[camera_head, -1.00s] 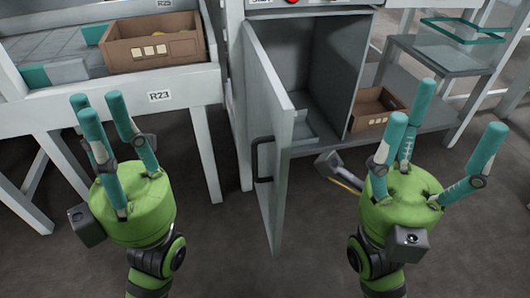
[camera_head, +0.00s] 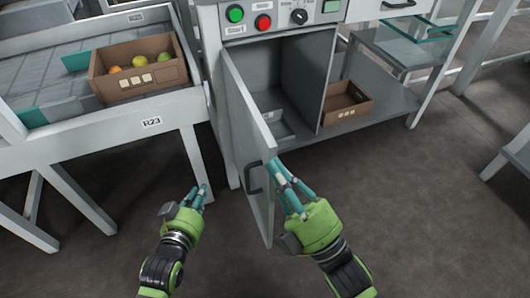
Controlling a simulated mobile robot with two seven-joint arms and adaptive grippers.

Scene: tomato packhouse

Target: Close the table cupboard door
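The grey cupboard door (camera_head: 248,125) stands partly open, swung out from the left side of the cupboard (camera_head: 301,70). Its dark handle (camera_head: 254,178) is on the face turned to the left. My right gripper (camera_head: 276,168) is beside the door's free edge, on the right, inner side. Its fingers look apart with nothing between them; I cannot tell whether they touch the door. My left gripper (camera_head: 197,192) is left of the door, low in front of the bench leg. Its fingers look slightly apart and empty.
A cardboard box of fruit (camera_head: 140,83) sits on the left bench (camera_head: 85,135), marked R23. Buttons and a dial are on the panel (camera_head: 280,20) above the cupboard. An empty cardboard box (camera_head: 347,103) sits on the lower shelf.

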